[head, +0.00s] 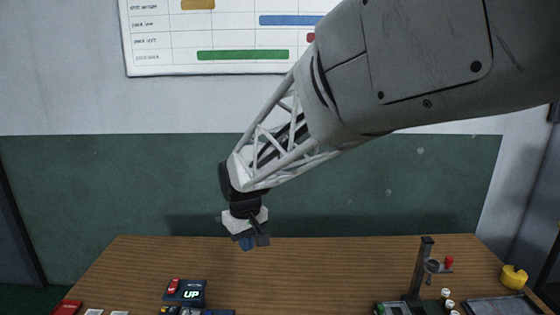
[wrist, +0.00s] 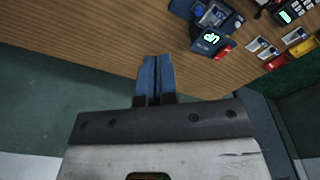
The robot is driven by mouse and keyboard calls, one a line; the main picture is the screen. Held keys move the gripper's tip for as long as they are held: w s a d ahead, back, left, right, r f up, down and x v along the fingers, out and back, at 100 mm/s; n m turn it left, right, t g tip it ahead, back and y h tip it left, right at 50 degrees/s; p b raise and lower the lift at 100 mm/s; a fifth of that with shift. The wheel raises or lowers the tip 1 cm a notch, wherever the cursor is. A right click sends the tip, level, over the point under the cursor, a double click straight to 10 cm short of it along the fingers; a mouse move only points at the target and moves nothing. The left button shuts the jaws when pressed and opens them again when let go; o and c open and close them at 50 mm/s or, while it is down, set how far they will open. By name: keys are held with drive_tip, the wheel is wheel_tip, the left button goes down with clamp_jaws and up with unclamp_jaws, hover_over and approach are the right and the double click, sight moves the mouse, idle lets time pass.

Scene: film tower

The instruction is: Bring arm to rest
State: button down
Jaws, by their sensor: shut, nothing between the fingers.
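My gripper (head: 247,242) hangs above the far part of the wooden table, near its back edge, at the end of my raised arm. In the wrist view its two blue fingers (wrist: 155,78) lie side by side, shut with nothing between them. The fingers appear apart from everything on the table (head: 300,265).
A dark device with a lit "UP" display (head: 191,293) stands front left; it also shows in the wrist view (wrist: 210,38). A dark stand (head: 422,268), a yellow round object (head: 514,276) and a dark tray (head: 503,306) are at right. The table's middle is clear.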

drive_tip(key=s+d+r+m+t, duration=0.1)
drive_tip(key=s+d+r+m, duration=0.2)
drive_tip(key=s+d, duration=2.3)
drive_tip(key=s+m, duration=0.1)
drive_tip(key=m, duration=0.3)
drive_tip(key=shift+s+d+m+t+h, duration=0.25)
drive_tip(key=shift+d+m+t+h, duration=0.05)
drive_tip(key=shift+d+m, duration=0.1)
